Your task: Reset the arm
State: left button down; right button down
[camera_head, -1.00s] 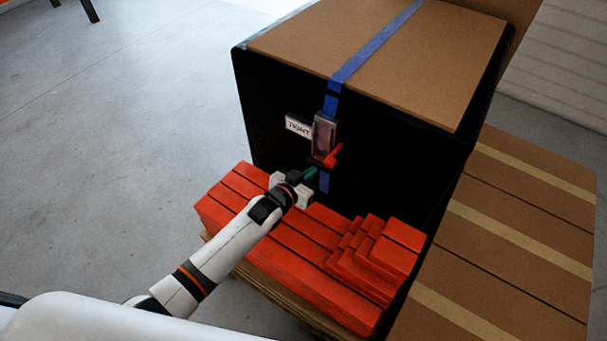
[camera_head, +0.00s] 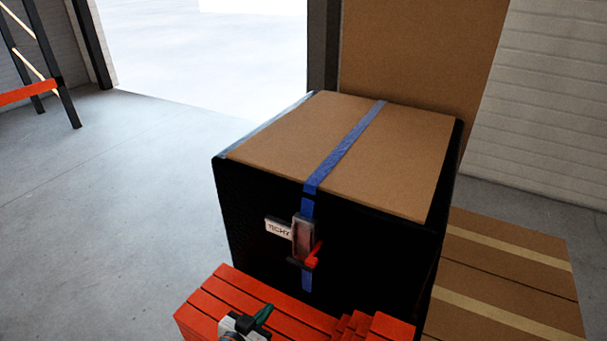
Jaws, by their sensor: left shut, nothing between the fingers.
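My left gripper (camera_head: 256,321) shows at the bottom edge of the head view, over the red-orange slats. Its fingers are shut with nothing between them, and a dark green fingertip points up and right. Most of my left arm is below the frame. The gripper is apart from the red lever (camera_head: 312,257) of the strap buckle (camera_head: 303,238) on the front of the large crate (camera_head: 250,205). My right gripper is not in view.
A blue strap (camera_head: 344,150) runs over the crate's brown top. A white label (camera_head: 278,228) sits left of the buckle. Red-orange slats (camera_head: 225,287) lie before the crate. Brown cartons (camera_head: 510,270) stand at the right. Grey floor (camera_head: 110,200) is open at the left.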

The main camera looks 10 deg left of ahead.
pick_arm(q)
jog(key=s+a+r+n+g+y, duration=0.1)
jog(key=s+a+r+g+y, duration=0.15)
jog(key=s, duration=0.55)
jog(key=s+a+r+n+g+y, duration=0.15)
jog(key=s+g, duration=0.25)
jog(key=s, duration=0.4)
jog(key=s+a+r+g+y, duration=0.1)
jog(key=s+a+g, duration=0.25)
jog(key=s, duration=0.45)
notch_tip(320, 180, down, 27)
jog(key=s+d+g, duration=0.1)
jog(key=s+g, duration=0.1)
jog(key=s+a+f+p, duration=0.1)
jog(key=s+a+f, duration=0.2)
jog(key=s+f, duration=1.1)
jog(key=shift+s+f+g+y, duration=0.3)
jog(key=shift+s+g, duration=0.1)
jog(key=shift+s, duration=0.5)
jog(key=shift+m, duration=0.25)
